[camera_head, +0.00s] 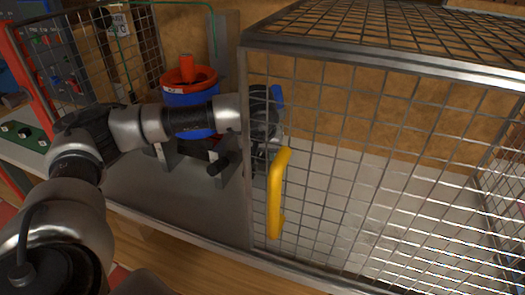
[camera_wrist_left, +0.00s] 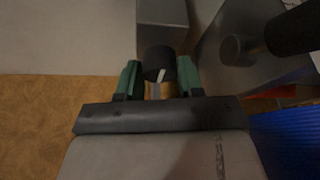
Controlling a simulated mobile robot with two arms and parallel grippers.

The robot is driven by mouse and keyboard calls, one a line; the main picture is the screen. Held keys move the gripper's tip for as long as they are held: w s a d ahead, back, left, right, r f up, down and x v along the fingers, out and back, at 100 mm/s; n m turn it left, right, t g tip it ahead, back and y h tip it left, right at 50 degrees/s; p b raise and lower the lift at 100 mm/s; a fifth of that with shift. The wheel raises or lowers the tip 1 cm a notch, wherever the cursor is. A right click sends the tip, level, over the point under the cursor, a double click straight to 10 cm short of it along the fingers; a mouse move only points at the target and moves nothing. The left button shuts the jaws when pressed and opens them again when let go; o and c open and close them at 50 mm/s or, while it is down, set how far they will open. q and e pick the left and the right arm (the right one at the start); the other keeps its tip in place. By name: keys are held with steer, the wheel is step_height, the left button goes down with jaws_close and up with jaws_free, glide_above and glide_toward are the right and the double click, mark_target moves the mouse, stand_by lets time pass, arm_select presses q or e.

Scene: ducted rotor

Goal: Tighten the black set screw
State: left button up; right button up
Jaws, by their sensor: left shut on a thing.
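My left gripper (camera_wrist_left: 161,76) has its two green fingers on either side of a black round knob with a pale mark, which looks like the black set screw (camera_wrist_left: 158,60). The fingers are shut on it. In the head view my left arm comes in from the left, and its wrist end (camera_head: 262,120) is behind the wire mesh of the cage; the fingertips and the screw cannot be made out there. The blue rotor duct (camera_head: 190,97) with an orange-red top (camera_head: 188,74) stands behind my forearm, partly hidden. My right gripper is not in view.
A mesh cage (camera_head: 380,140) with a yellow handle (camera_head: 276,195) fills the right side. A black-gripped lever (camera_head: 217,166) stands beside the duct and shows close to the gripper in the wrist view (camera_wrist_left: 292,30). A red-framed panel (camera_head: 38,85) is at the left.

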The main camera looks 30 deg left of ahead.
arm_select(q)
steer(key=o, duration=0.9)
steer(key=shift+o, duration=0.2)
steer(key=shift+r, duration=0.1)
steer(key=v, duration=1)
steer(key=shift+s+r+b, duration=0.25)
steer(key=shift+b, duration=0.15)
steer(key=shift+s+d+f, duration=0.1)
steer(key=shift+d, duration=0.05)
